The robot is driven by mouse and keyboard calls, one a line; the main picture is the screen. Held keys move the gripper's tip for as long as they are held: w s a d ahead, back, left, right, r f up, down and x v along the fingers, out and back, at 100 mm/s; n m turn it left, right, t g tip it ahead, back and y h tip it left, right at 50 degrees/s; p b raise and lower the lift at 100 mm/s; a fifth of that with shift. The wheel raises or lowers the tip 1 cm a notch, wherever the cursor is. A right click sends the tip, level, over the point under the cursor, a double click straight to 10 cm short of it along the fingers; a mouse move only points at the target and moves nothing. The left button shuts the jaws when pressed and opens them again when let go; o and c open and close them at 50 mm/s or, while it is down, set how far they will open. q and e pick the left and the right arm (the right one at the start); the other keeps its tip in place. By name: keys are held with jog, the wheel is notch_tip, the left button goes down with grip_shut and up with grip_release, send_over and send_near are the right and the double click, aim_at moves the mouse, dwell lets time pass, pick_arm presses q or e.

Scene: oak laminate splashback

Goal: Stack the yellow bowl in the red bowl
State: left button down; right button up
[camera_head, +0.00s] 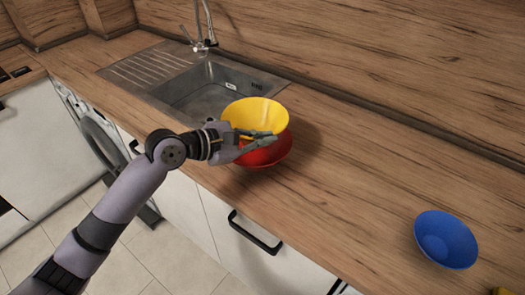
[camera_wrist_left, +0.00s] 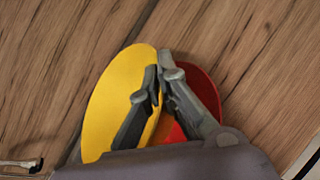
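The yellow bowl (camera_head: 255,112) is over the red bowl (camera_head: 266,154) on the counter beside the sink. My left gripper (camera_head: 274,137) is at the near side of the yellow bowl, its fingers shut on the rim. In the left wrist view, the yellow bowl (camera_wrist_left: 112,98) shows on the left and the red bowl (camera_wrist_left: 203,88) on the right, with the gripper fingers (camera_wrist_left: 157,82) close together at the yellow rim. The yellow bowl hides much of the red bowl's inside, so I cannot tell whether the bowls touch. My right gripper is out of view.
A blue bowl (camera_head: 446,240) stands on the counter at the right. The sink (camera_head: 205,92) with its tap (camera_head: 203,40) lies behind and left of the bowls. The counter between the red and blue bowls is clear.

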pick_arm(q)
notch_tip(320, 180, down, 4)
jog(key=shift+f, duration=0.15)
jog(key=shift+f, duration=0.15)
jog(key=shift+f, duration=0.4)
jog(key=shift+f, duration=0.1)
jog(key=c, duration=2.1)
grip_release()
jog(key=shift+s+f, duration=0.1)
jog(key=shift+f, duration=0.05)
